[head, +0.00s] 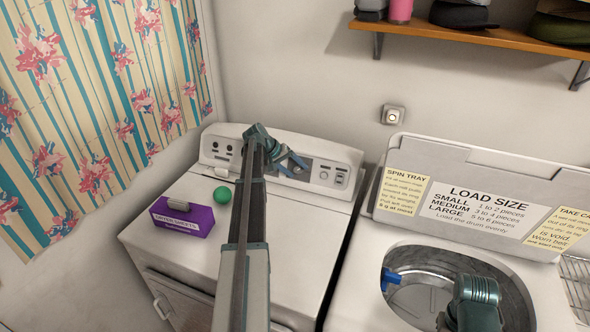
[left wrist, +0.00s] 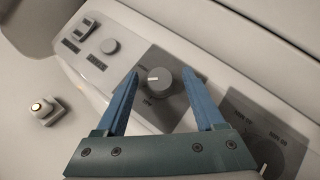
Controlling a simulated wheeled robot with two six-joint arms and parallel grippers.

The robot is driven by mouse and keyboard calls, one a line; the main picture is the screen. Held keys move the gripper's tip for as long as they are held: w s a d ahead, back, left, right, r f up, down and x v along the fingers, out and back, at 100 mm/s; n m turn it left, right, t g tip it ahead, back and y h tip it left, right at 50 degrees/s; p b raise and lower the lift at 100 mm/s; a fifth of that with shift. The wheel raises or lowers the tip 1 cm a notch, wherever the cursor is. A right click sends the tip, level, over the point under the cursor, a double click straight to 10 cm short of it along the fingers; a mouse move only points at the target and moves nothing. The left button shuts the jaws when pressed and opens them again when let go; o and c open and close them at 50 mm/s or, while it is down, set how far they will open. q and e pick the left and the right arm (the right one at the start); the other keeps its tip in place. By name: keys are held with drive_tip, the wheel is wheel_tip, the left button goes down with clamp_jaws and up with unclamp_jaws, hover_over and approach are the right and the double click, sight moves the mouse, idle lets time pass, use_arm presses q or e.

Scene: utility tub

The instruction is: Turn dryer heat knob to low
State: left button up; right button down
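The dryer (head: 200,247) stands at the left with a control panel along its back. A round grey knob (left wrist: 159,81) with a white pointer line is on a dark patch of this panel. In the left wrist view the line points left. The lettering by it is too blurred to read. My left gripper (head: 290,164) is at the panel, and its open blue fingers (left wrist: 161,72) have their tips on either side of the knob, with a small gap each side. I cannot tell the tips' depth. My right arm shows over the washer, its fingers not seen.
A smaller knob (left wrist: 110,46) and a switch (left wrist: 85,29) are beside the knob. A purple box (head: 182,217) and green ball (head: 222,195) sit on the dryer. The open washer (head: 357,290) is at right, with a small bright blue thing (head: 388,279) at its tub.

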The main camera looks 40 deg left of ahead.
drive_tip(key=shift+r, duration=0.1)
use_arm(q)
drive_tip(key=p+v, duration=1)
drive_tip(key=v, duration=0.3)
drive_tip(key=shift+s+r+p, duration=0.25)
drive_tip(key=shift+r+p, duration=0.05)
drive_tip(key=shift+p, duration=0.1)
use_arm(e)
wheel_tip(320, 180, up, 11)
drive_tip(key=shift+f, duration=0.2)
